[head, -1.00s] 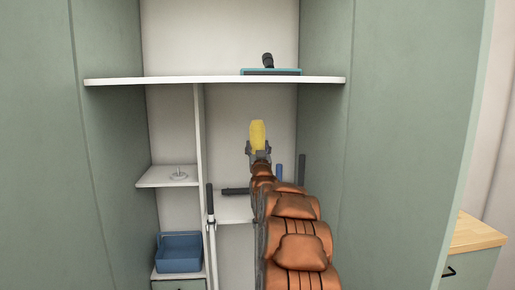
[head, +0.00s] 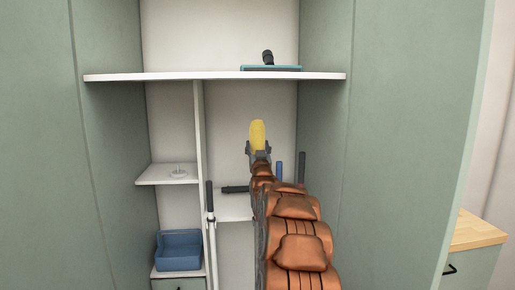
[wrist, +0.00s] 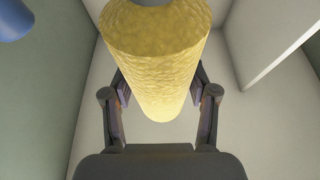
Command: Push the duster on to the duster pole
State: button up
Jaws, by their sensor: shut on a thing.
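The yellow duster (head: 258,134) is a fuzzy cylinder held upright in my gripper (head: 259,151) in front of the cupboard. In the wrist view the duster (wrist: 160,60) stands between the two fingers of my gripper (wrist: 160,90), which are shut on it. A dark opening shows at the duster's end. A short blue upright rod (head: 279,171), which may be the duster pole, stands just right of my gripper in the head view, apart from the duster. A blue round end (wrist: 14,18), perhaps the same rod, shows at the upper left of the wrist view. My arm hides the rod's lower part.
A white upper shelf (head: 200,76) carries a teal-edged flat head (head: 272,68) above the duster. A black upright handle (head: 302,168) stands right of the blue rod. A black-topped pole (head: 209,195) leans at left. A blue bin (head: 179,251) sits lower left.

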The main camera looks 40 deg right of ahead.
jog(key=shift+f+b, duration=0.5)
jog(key=shift+f, duration=0.2)
dwell(1.0)
jog(key=o, duration=1.5)
jog(key=shift+c, duration=0.2)
jog(key=b+v, duration=0.5)
jog(key=v, duration=0.2)
dwell(0.5)
